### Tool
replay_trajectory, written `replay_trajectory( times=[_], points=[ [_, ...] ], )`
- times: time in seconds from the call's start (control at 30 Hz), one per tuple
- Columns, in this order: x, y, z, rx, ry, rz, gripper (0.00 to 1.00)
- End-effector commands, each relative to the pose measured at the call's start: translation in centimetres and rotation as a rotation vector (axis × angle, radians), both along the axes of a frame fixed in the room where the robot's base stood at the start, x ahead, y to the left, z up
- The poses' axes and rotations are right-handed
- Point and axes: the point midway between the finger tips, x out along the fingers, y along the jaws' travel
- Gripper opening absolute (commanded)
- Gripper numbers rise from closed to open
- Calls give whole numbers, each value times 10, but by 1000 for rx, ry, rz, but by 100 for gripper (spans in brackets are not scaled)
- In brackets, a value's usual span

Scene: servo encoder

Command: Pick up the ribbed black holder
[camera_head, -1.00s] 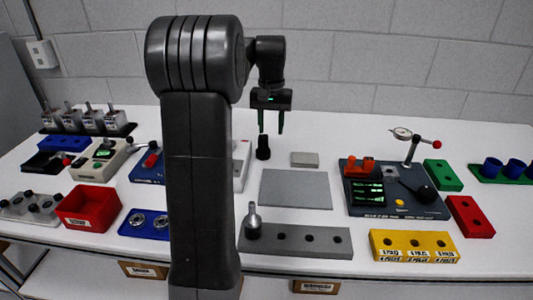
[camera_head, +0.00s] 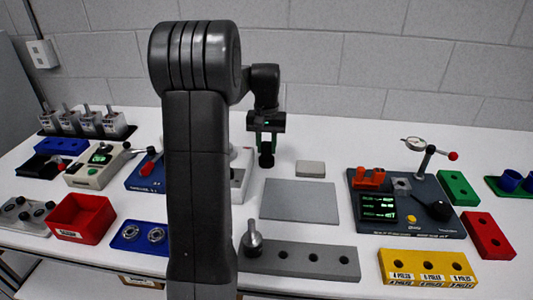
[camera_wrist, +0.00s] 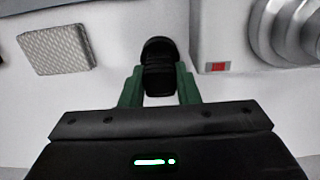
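The ribbed black holder (camera_wrist: 159,66) shows in the wrist view between the two green fingers of my gripper (camera_wrist: 160,84). It nearly fills the gap, and I cannot tell whether the fingers touch it. In the head view the holder (camera_head: 267,160) stands upright on the white table, with the fingers of my gripper (camera_head: 266,144) coming down on either side of its upper part. Its lower part shows beneath the fingertips. Its ribs are hard to make out.
A light grey block (camera_head: 310,168) and a flat grey mat (camera_head: 300,201) lie to the right of the holder. A pale device with a red button (camera_wrist: 217,67) stands close beside my gripper in the wrist view. A grey rack (camera_head: 305,260) is in front.

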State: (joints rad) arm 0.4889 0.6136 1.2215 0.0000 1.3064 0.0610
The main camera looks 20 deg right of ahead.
Motion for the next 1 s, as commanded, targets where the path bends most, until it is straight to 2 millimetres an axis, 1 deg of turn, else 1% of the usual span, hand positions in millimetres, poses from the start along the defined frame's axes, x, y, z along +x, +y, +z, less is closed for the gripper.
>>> replay_trajectory(
  times=[0.03,0.1,0.33,0.43,0.57,0.7,0.8,1.0],
  points=[
    [0,0,0,0,0,0,18],
    [0,0,0,0,0,0,5],
    [0,0,1,-1,-1,0,5],
    [0,0,7,-1,-2,0,5],
    [1,0,28,-2,-3,0,5],
    [1,0,58,-3,-4,0,5],
    [1,-1,76,-2,-3,0,5],
    [1,0,103,0,0,3,5]
  ],
)
